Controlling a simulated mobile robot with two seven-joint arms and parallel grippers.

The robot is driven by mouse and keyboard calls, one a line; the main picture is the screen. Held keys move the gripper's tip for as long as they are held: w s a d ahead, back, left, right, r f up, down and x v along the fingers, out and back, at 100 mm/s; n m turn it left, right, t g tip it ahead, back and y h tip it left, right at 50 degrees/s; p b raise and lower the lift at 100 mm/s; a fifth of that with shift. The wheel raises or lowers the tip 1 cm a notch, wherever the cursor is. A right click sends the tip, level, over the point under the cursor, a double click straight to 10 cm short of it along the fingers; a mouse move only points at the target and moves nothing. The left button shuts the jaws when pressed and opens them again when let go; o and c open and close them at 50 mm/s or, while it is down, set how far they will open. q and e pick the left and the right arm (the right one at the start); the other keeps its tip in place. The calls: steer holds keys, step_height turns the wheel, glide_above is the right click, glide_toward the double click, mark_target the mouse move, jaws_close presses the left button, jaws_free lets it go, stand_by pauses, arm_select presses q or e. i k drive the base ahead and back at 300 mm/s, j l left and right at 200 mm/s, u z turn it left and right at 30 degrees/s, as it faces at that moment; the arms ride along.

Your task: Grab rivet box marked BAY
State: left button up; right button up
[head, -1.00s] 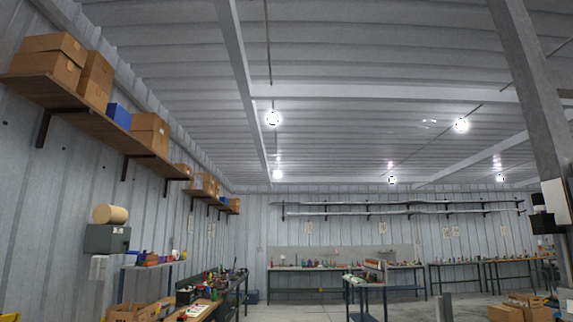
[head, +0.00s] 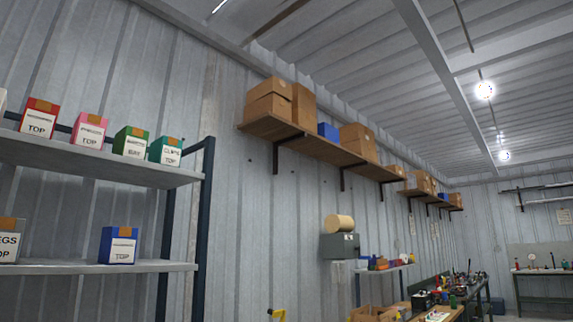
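A shelf rack (head: 110,168) stands at the left with labelled boxes on it. On its upper shelf, a green box (head: 131,141) has a white label whose lower line looks like BAY; its upper line is too small to read. To its left are a pink box (head: 90,130) and a red box (head: 39,118), both marked TOP. To its right is a teal box (head: 165,151) marked CLIPS TOP. A blue box (head: 118,245) marked TOP stands on the lower shelf. Neither gripper is in view.
On the lower shelf's left, a box (head: 10,240) ending in EGS is cut off. A high wall shelf (head: 320,153) holds cardboard boxes. A workbench (head: 455,311) with tools runs along the wall at right. A yellow object (head: 277,315) shows at the bottom edge.

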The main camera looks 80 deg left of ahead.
mark_target(131, 141)
steer(key=u, duration=3.75)
steer(key=i, duration=0.05)
